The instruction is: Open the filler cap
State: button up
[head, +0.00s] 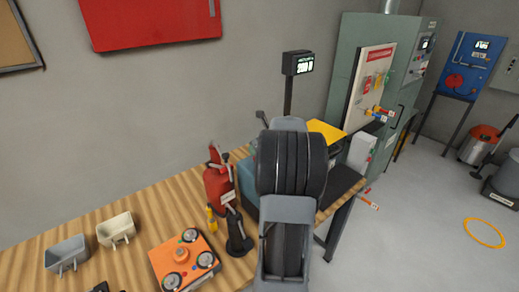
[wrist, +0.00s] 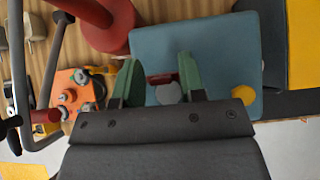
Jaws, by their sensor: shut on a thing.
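A teal box-shaped housing (wrist: 225,45) fills the middle of the wrist view, seen from above. A grey round cap (wrist: 169,94) with a dark red piece (wrist: 161,79) beside it shows on it, between the two green fingers of my gripper (wrist: 158,76). I take this to be the filler cap. My gripper is shut on it; the exact contact at the fingertips is hard to make out. In the head view the teal housing (head: 247,172) is mostly hidden behind my dark arm, and my gripper is hidden there.
A red cylinder (head: 218,186) stands left of the housing on the wooden bench (head: 140,208). An orange control box (head: 185,262) and two small bins (head: 66,253) lie further left. A yellow round piece (wrist: 243,94) sits at the housing's right. Grey bars cross the wrist view's left.

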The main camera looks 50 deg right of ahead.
jog(key=shift+w+f+g, duration=0.15)
jog(key=shift+f+g, duration=0.2)
jog(key=shift+g, duration=0.15)
jog(key=o, duration=0.6)
jog(key=shift+r, duration=0.2)
jog(key=shift+r, duration=0.2)
jog(key=b+v, duration=0.2)
jog(key=v, duration=1.1)
jog(key=shift+s, duration=0.25)
